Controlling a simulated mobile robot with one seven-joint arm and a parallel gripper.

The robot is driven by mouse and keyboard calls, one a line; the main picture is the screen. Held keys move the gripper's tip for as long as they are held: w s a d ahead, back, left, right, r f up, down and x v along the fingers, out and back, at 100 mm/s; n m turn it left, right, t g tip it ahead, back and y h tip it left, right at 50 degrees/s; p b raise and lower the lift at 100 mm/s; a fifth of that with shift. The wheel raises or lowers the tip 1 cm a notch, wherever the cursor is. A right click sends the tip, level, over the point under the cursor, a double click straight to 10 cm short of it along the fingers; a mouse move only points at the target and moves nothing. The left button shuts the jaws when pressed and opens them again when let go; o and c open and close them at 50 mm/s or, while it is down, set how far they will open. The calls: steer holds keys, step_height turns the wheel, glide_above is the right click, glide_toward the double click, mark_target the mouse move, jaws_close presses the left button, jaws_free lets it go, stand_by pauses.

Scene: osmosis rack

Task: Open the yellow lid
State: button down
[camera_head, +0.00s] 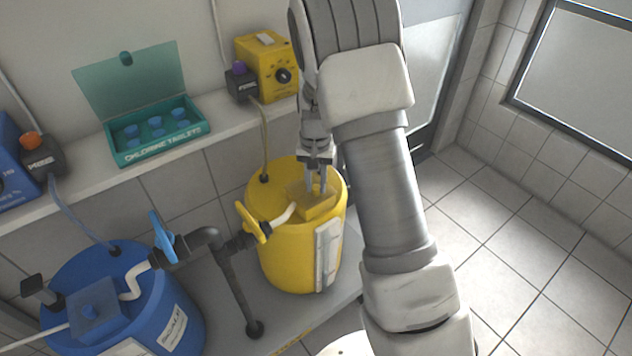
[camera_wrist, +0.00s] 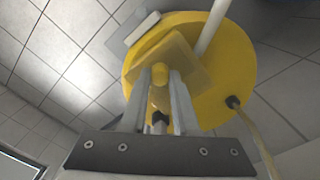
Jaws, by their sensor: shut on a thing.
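The yellow lid (camera_head: 319,209) is a small square hatch on top of the yellow barrel (camera_head: 280,245). My gripper (camera_head: 317,188) points down onto it. In the wrist view, the fingers (camera_wrist: 161,92) close on the small yellow knob (camera_wrist: 160,74) of the lid. The square plate of the lid (camera_wrist: 188,57) lies beyond the fingertips, over the round barrel top (camera_wrist: 235,65). My fingers hide part of the knob and lid. I cannot tell whether the lid is raised at any edge.
A pale pipe with a yellow valve handle (camera_head: 253,222) enters the barrel left of the lid. A thin hose (camera_head: 265,140) runs up to a yellow pump (camera_head: 268,65). A blue barrel (camera_head: 175,315) stands left. Open floor (camera_head: 520,240) lies right.

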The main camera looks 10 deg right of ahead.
mark_target(315, 185)
steer(key=p, duration=0.1)
steer(key=r+g+p, duration=0.1)
steer(key=shift+w+a+r+p, duration=0.1)
steer(key=shift+w+r+p, duration=0.05)
steer(key=shift+w+p, duration=0.15)
steer(key=shift+w+a+r+g+h+p, duration=0.1)
steer(key=shift+w+r+g+h+p, duration=0.3)
steer(key=shift+p, duration=0.6)
steer(key=shift+w+a+r+g+h+p, duration=0.25)
steer(key=shift+w+g+h+p, duration=0.15)
steer(key=shift+g+p, duration=0.35)
steer(key=shift+w+a+r+g+h+p, duration=0.15)
steer(key=shift+w+r+g+h+p, duration=0.25)
steer(key=shift+g, duration=0.55)
steer(key=shift+f, duration=0.1)
steer(key=c, duration=0.7)
jaws_free()
steer(key=shift+o, duration=0.2)
